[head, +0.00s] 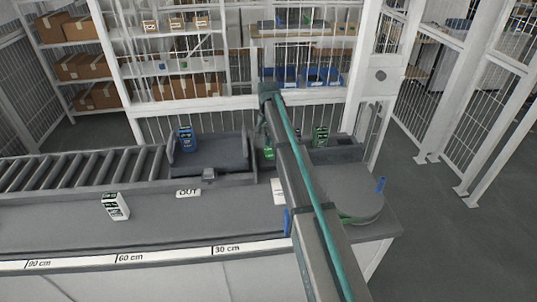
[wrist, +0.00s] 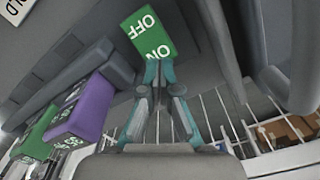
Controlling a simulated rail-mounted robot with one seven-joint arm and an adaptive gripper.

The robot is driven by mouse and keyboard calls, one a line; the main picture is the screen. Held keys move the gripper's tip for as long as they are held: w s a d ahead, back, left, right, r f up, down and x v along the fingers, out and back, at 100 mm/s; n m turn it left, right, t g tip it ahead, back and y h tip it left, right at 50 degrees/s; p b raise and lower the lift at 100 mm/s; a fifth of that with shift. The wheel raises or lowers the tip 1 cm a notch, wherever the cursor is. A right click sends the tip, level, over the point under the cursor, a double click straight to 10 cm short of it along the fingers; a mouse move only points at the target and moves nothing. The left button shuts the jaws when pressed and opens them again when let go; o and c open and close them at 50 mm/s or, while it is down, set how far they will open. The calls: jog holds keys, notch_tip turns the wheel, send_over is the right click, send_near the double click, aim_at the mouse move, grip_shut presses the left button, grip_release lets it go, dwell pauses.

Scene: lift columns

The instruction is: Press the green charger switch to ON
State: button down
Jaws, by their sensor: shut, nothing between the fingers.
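The green switch (wrist: 147,32) fills the upper middle of the wrist view, with white OFF and ON lettering on its face. My gripper (wrist: 160,66) is shut and empty, with its teal fingertips together at the switch's ON end. The tips overlap the edge beside the ON lettering; I cannot tell whether they touch it. In the head view my arm crosses the middle of the bench and hides much of this area. A small green piece (head: 268,153) shows beside the arm there; I cannot tell for sure that it is the switch.
A purple block (wrist: 82,107) and another green block (wrist: 38,132) stand left of my fingers in the wrist view. In the head view, a blue-labelled box (head: 185,139) is on the dark tray, a white box (head: 115,206) on the bench, and a green box (head: 320,137) right of my arm.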

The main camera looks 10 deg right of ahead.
aim_at(268, 148)
jog(key=shift+f+b, duration=0.45)
jog(key=shift+f, duration=0.95)
dwell(0.7)
jog(key=shift+r, duration=0.1)
jog(key=shift+r+p, duration=1.75)
jog(key=shift+r, duration=1.7)
